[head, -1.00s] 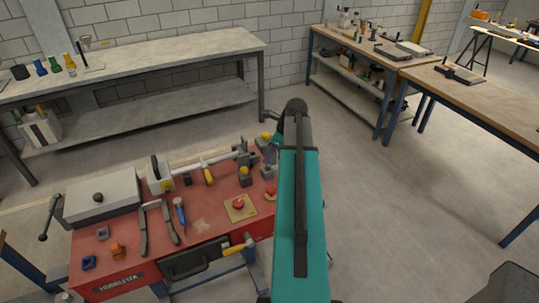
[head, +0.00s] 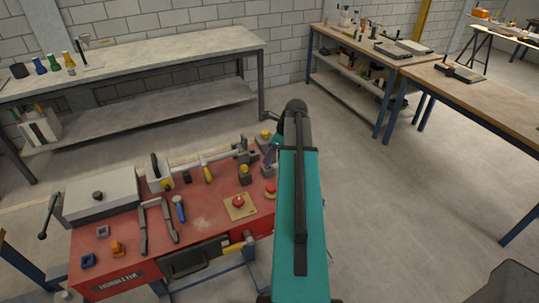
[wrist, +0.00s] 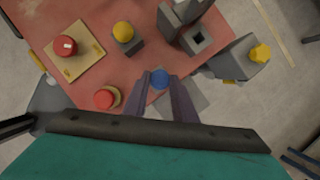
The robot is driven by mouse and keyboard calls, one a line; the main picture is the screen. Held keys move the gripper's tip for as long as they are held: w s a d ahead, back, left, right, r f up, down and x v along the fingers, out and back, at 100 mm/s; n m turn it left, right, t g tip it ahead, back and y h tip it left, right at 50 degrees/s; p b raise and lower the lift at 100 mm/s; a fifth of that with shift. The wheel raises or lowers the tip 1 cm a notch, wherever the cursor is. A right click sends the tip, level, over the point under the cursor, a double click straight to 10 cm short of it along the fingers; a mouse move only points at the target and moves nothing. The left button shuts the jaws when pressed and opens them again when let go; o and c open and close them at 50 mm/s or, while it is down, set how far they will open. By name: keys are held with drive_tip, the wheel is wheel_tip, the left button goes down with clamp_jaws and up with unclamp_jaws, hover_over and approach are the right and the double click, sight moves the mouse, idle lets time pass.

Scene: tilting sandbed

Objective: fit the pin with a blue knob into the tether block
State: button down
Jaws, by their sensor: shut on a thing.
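The pin's round blue knob (wrist: 160,78) shows between my fingertips in the wrist view; its shank is hidden below the knob. My gripper (wrist: 163,84) is shut on it, over the red bench top's edge. A dark grey block with an empty square hole (wrist: 198,38) stands up and right of the knob, apart from it; it may be the tether block. In the head view my arm hides most of this area, and the pin cannot be made out clearly.
Grey blocks with yellow knobs stand left (wrist: 124,38) and right (wrist: 243,62) of the holed block. A red button on a wooden plate (wrist: 70,46) and another red button (wrist: 107,97) lie left of my gripper. Tools lie on the red bench (head: 205,222).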

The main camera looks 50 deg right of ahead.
drive_tip(key=shift+f, duration=0.4)
drive_tip(key=c, duration=0.9)
unclamp_jaws()
drive_tip(key=shift+r+p, duration=1.7)
drive_tip(key=shift+r, duration=2.35)
drive_tip(key=shift+s+f, duration=0.1)
